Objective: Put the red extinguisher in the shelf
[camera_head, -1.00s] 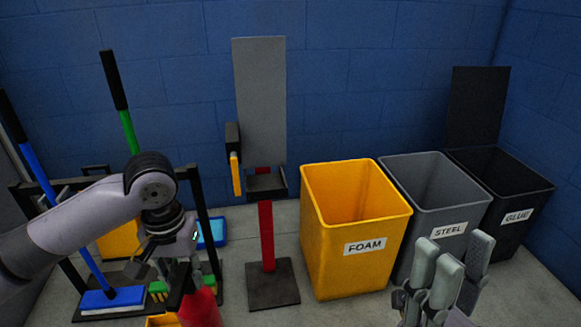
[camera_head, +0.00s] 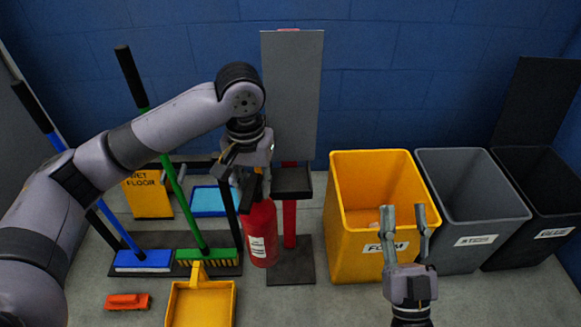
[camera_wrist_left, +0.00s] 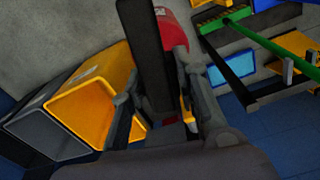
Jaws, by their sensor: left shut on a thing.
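The red extinguisher (camera_head: 262,232) hangs upright from my left gripper (camera_head: 248,172), which is shut on its black top. It is just left of the red post and in front of the shelf, a black tray (camera_head: 292,180) on a stand with a tall grey back panel (camera_head: 292,90). The extinguisher's top is at about the tray's height in the head view, and its body is lower. In the left wrist view the red extinguisher (camera_wrist_left: 174,30) is partly hidden behind a black part. My right gripper (camera_head: 405,215) is open and empty in front of the yellow bin.
Yellow (camera_head: 375,180), grey (camera_head: 470,190) and black (camera_head: 540,190) bins stand to the right of the shelf. Blue (camera_head: 143,260) and green (camera_head: 205,256) brooms, a yellow dustpan (camera_head: 202,305) and an orange object (camera_head: 127,301) are at left.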

